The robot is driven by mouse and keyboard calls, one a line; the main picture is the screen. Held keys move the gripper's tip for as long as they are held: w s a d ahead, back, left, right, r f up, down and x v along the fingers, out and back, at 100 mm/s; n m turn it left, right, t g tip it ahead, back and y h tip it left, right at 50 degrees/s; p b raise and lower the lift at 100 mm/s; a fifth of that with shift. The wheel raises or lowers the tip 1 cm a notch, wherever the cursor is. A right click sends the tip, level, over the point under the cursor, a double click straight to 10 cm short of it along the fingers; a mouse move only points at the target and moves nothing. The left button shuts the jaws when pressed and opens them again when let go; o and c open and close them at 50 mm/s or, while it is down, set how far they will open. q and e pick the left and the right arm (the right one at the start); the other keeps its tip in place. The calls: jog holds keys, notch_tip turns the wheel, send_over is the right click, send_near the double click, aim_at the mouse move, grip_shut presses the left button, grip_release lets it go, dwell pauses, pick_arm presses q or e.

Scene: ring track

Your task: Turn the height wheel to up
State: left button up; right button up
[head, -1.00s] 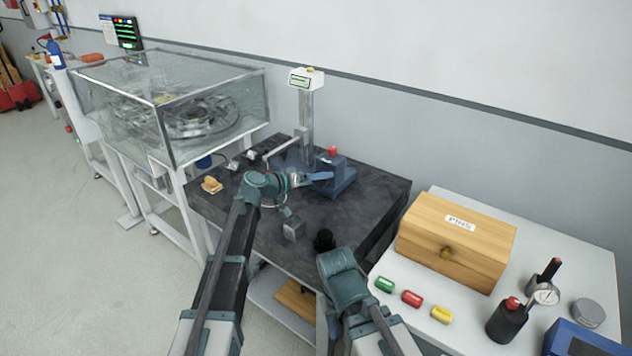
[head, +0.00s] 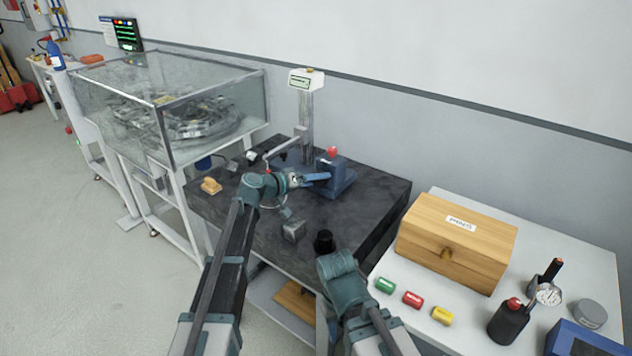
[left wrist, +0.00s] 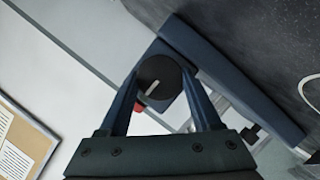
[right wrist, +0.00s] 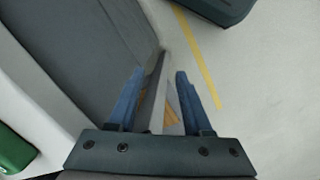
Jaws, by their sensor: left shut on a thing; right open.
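My left gripper (head: 318,178) reaches the block from the left. Its two blue fingers (left wrist: 160,82) are closed around the knob's rim, one on each side. The knob is hidden in the head view. My right gripper (right wrist: 154,75) is open and empty, pointing down near a table edge.
A post with a display (head: 306,78) stands behind the block. A glass case (head: 180,115) is at left. A wooden box (head: 455,240) and red (head: 413,299), green and yellow pieces lie on the right table. A metal cube (head: 293,231) lies near my left arm.

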pick_arm(q)
jog(key=o, duration=1.4)
jog(key=shift+c, duration=0.2)
jog(key=shift+a, duration=0.1)
jog(key=p+v, duration=0.4)
jog(key=v, duration=0.9)
jog(key=shift+s+a, duration=0.15)
jog(key=shift+a, duration=0.15)
